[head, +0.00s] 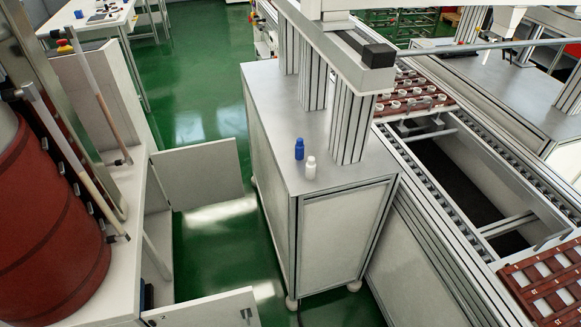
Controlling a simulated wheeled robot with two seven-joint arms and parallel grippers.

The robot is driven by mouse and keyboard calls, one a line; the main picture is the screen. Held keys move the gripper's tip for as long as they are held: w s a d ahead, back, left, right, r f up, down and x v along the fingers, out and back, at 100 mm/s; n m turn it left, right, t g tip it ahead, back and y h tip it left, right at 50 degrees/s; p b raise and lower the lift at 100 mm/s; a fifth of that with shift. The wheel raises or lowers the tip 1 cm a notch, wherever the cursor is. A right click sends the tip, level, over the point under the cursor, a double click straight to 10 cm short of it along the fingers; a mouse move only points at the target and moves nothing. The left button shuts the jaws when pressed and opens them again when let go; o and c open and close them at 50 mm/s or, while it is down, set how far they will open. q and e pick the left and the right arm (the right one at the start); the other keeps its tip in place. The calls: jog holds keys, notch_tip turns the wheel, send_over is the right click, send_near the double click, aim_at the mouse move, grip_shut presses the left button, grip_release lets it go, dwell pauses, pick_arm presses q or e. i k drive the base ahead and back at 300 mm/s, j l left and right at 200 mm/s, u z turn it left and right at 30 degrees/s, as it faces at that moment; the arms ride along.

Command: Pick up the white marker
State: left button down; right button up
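A small white cylinder with a narrower top (310,168) stands upright on the grey top of a metal-framed cabinet (262,105). It looks more like a small capped bottle than a pen, and it is the only loose white thing of that kind that I make out there. A similar blue one (299,149) stands upright just behind it, slightly to the left. Neither of my grippers shows in the head view.
Aluminium posts (349,122) rise from the cabinet top just behind and right of the two cylinders. A conveyor (465,185) with red-brown trays (545,285) runs at the right. Open white cabinet doors (198,172) and a large red drum (45,215) are at the left. Green floor (195,105) lies between.

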aim_at(310, 165)
jog(key=z, duration=1.55)
jog(key=k+j, duration=0.7)
jog(key=j, duration=0.25)
